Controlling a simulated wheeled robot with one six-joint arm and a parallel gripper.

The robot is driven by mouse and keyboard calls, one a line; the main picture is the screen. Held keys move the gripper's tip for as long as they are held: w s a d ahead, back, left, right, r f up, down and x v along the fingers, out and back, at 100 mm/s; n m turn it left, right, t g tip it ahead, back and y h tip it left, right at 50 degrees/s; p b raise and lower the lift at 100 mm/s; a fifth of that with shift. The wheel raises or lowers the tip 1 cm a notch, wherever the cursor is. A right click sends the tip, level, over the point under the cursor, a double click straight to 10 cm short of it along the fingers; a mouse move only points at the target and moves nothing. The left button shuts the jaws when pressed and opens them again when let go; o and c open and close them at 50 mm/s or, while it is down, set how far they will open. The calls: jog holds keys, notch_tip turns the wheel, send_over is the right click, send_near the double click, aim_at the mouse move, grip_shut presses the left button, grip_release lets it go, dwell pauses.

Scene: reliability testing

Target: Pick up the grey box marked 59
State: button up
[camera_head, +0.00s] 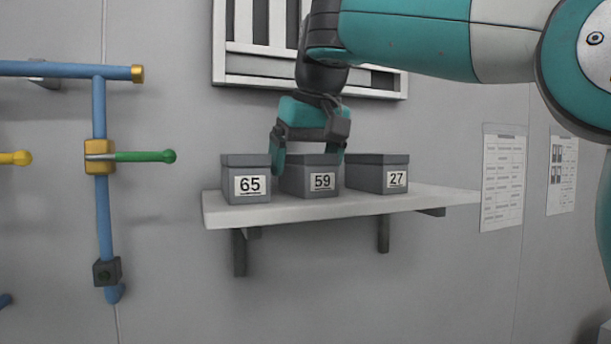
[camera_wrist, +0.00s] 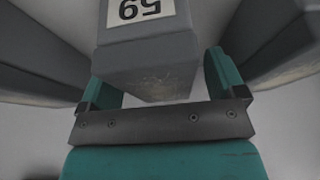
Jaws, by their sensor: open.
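The grey box marked 59 (camera_head: 309,184) stands on the shelf between two like boxes. My gripper (camera_head: 306,160) is open and points down over it. One finger shows at the gap by box 65, the other in front of or beside the right part of box 59's top. In the wrist view the box marked 59 (camera_wrist: 150,60) lies ahead, its label upside down, with its near end between the teal fingers of my gripper (camera_wrist: 163,80). Whether the fingers touch it I cannot tell.
Box 65 (camera_head: 246,182) stands close on the left and box 27 (camera_head: 377,176) on the right, both on the white shelf (camera_head: 340,207). A barred vent (camera_head: 255,80) is on the wall behind. Blue pipes (camera_head: 100,200) with a green-handled valve (camera_head: 145,156) stand to the left.

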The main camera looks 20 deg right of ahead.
jog(key=shift+f, duration=0.1)
jog(key=shift+c, duration=0.4)
jog(key=c, duration=1.2)
